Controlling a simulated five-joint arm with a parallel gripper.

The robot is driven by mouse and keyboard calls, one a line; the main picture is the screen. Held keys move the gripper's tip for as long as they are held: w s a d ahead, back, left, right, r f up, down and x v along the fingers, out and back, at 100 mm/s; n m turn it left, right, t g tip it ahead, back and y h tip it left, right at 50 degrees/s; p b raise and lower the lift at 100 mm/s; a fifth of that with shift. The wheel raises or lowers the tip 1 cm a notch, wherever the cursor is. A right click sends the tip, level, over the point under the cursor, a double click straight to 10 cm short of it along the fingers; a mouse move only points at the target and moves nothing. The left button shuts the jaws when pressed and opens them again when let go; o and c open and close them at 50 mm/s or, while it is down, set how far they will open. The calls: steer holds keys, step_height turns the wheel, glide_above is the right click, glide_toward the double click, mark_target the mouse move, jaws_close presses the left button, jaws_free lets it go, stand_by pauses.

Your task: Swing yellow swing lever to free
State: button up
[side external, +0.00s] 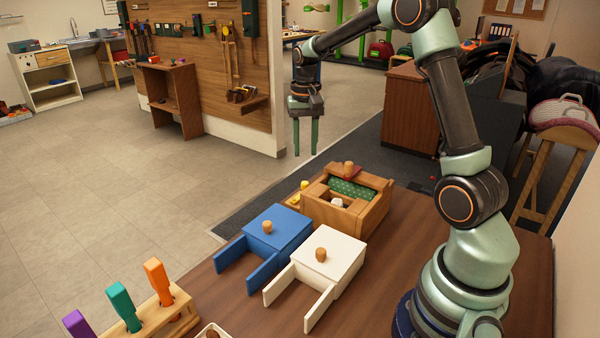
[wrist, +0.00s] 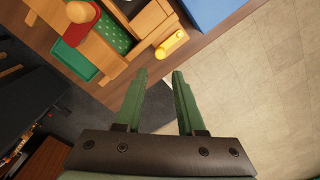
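The yellow swing lever (wrist: 172,44) lies against the outer side of a wooden box (side external: 343,219), just beyond my fingertips in the wrist view. In the side external view a yellow piece (side external: 294,200) shows at the box's left edge, partly hidden. My gripper (wrist: 160,73) is open and empty, its two green fingers apart. In the side external view my gripper (side external: 305,152) hangs fingers down, above and behind the box, touching nothing. Inside the box is a green dotted surface (side external: 352,189), with a red piece (wrist: 81,25) bearing a wooden knob.
A blue box (side external: 279,229) and a white box (side external: 330,258), each with a wooden knob, stand in front of the wooden box. A rack (side external: 160,315) holds purple, teal and orange handles. The space around my fingers looks clear, beyond the table edge.

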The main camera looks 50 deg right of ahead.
mark_target(305, 182)
step_height(305, 182, down, 10)
steer(key=shift+f, duration=0.1)
stand_by(0.4)
jaws_close()
